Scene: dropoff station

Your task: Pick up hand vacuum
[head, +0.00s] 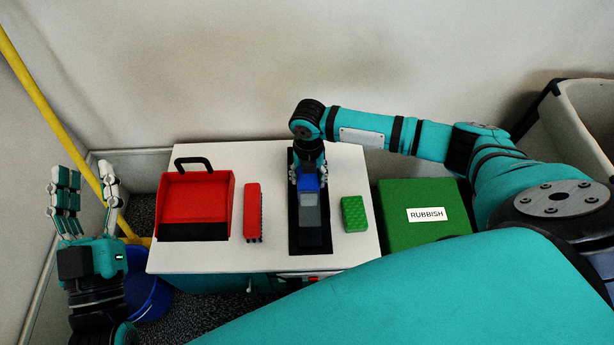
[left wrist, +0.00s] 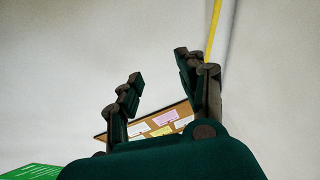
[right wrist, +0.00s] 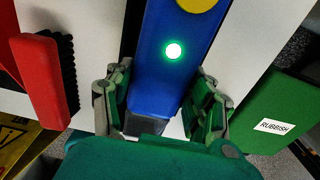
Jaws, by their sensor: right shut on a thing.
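The hand vacuum (head: 311,212) has a blue handle end and a grey front. It lies on a black strip on the white table top (head: 275,155), pointing toward me. In the right wrist view its blue body (right wrist: 170,65) shows a lit green button and part of a yellow spot. My right gripper (head: 308,178) reaches down over the blue end, with fingers on both sides of it, and is shut on it. In the right wrist view the fingers (right wrist: 163,108) flank the body. My left gripper (head: 88,195) is raised at the far left, open and empty; its fingers (left wrist: 165,95) are spread.
A red dustpan (head: 195,198), a red brush (head: 252,212) and a green sponge (head: 354,213) lie on the table. A green box marked RUBBISH (head: 405,235) stands at right. A blue bucket (head: 150,290) and yellow pole (head: 50,105) are at left. A wall stands behind.

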